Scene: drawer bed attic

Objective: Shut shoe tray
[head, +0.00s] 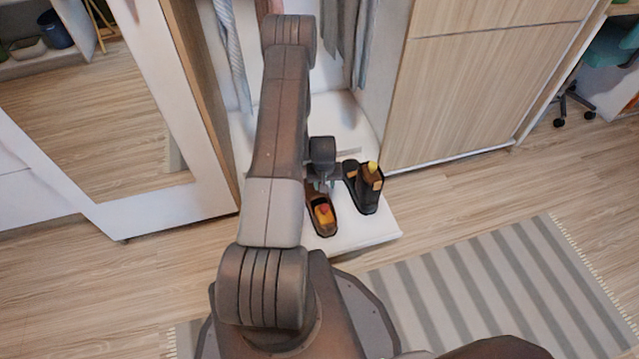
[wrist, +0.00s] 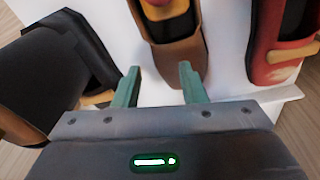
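The white shoe tray (head: 374,231) is pulled out from the bottom of the open wardrobe and juts over the wood floor. A brown shoe with an orange and yellow inside (head: 322,217) and a dark shoe (head: 366,190) stand on it. In the wrist view, the white tray surface (wrist: 225,80) lies under a brown shoe (wrist: 178,57), a red shoe (wrist: 268,65) and a dark shoe (wrist: 95,50). My gripper (wrist: 159,76) is open over the tray, its green fingers apart near the brown shoe's end. I cannot tell whether they touch it. My arm hides part of the tray.
A mirrored sliding door (head: 110,110) stands left of the opening and a wood-panelled door (head: 470,90) right of it. Clothes (head: 370,45) hang above the tray. A striped rug (head: 490,290) lies at the front right. The wood floor right of the tray is clear.

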